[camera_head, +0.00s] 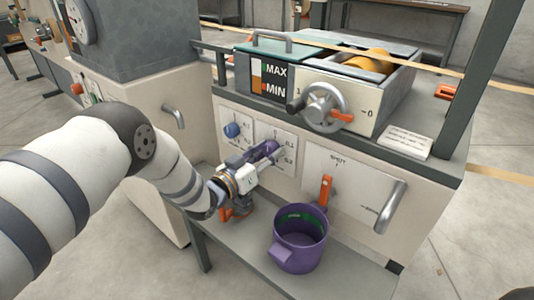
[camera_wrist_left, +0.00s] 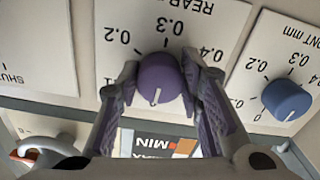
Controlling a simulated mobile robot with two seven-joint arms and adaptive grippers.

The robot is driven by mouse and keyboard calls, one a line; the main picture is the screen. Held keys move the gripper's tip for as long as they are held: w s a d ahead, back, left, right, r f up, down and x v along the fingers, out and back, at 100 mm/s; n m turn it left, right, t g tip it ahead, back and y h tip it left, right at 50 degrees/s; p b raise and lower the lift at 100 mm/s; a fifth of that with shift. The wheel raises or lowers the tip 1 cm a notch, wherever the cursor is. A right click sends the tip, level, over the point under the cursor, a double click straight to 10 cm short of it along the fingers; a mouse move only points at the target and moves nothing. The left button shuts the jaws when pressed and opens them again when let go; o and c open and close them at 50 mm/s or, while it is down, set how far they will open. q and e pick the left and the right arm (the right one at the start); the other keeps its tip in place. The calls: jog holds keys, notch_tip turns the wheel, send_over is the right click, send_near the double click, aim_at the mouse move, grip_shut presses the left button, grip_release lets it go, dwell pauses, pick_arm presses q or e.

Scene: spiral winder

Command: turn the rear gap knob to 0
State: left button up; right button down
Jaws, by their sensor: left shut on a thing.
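The rear gap knob is purple and sits on a white scale plate (camera_head: 288,140) on the machine's front. My left gripper (camera_head: 262,155) reaches it from the front left. In the left wrist view the picture is upside down, and the knob (camera_wrist_left: 159,78) sits between the two fingers of my left gripper (camera_wrist_left: 160,85), which are shut on its sides. A white pointer line on the knob points down in that view, away from the 0.3 mark. The 0.2, 0.3 and 0.4 marks show; the part of the scale below the knob is hidden. My right gripper is not in view.
A blue front gap knob (camera_head: 232,130) is close beside, also in the left wrist view (camera_wrist_left: 287,97). A purple mug (camera_head: 300,240) stands on the shelf below. An orange lever (camera_head: 326,190) and a handwheel (camera_head: 326,107) are to the right.

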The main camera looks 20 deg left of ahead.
pick_arm(q)
jog(key=shift+n, duration=0.4)
jog(key=o, duration=1.2)
jog(key=shift+c, duration=0.2)
jog(key=v, duration=1.2)
